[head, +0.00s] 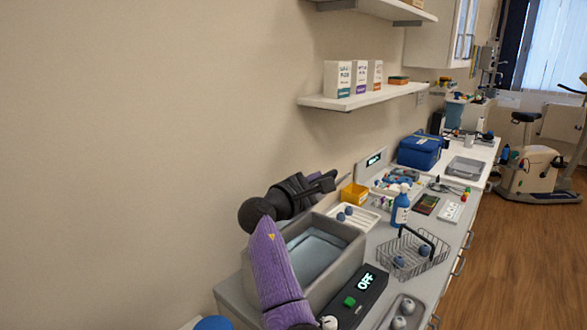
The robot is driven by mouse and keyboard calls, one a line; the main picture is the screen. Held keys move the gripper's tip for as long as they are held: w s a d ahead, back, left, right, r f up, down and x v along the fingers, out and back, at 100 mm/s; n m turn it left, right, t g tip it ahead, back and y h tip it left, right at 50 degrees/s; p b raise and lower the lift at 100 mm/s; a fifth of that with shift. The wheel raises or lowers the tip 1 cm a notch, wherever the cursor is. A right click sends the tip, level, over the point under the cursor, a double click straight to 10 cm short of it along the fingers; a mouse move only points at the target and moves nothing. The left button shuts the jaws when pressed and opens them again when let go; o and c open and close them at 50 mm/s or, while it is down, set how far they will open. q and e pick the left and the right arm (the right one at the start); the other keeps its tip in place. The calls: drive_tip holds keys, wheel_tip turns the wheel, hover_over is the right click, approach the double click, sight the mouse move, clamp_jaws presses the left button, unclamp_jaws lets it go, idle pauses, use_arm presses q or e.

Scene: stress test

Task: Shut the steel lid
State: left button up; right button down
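A grey open-topped bath (352,246) stands on the near end of the counter, with a pale blue surface inside. A dark panel (345,312) in front of it has a green button and a display reading OFF. I cannot clearly make out the steel lid; a thin dark line beside the gripper may be its edge. My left arm, with a purple sleeve, crosses in front of the bath's left side. My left gripper (325,181) is over the bath's far side near the wall, pointing right. Its finger gap is not clear. My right gripper is out of view.
A white rack (362,221) with blue balls, a yellow box (354,194), a blue bottle (401,211) and a wire basket (410,268) crowd the counter right of the bath. A metal tray (412,322) is nearest. A shelf (375,97) hangs above.

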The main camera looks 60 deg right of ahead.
use_arm(q)
drive_tip(key=s+a+f+b, duration=0.2)
drive_tip(key=s+f+b, duration=0.2)
drive_tip(key=f+b, duration=0.8)
drive_tip(key=shift+a+g, duration=0.2)
drive_tip(key=shift+g, duration=0.2)
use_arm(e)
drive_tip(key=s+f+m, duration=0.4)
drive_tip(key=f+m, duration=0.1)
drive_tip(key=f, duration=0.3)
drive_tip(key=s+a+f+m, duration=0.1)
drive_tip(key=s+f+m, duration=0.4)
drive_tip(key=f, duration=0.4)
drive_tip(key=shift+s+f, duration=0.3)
use_arm(q)
drive_tip(key=shift+w, duration=0.2)
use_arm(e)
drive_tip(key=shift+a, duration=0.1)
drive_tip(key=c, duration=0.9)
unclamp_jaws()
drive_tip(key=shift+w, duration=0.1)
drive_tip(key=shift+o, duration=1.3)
use_arm(q)
drive_tip(key=shift+w+d, duration=0.2)
drive_tip(key=shift+w, duration=0.35)
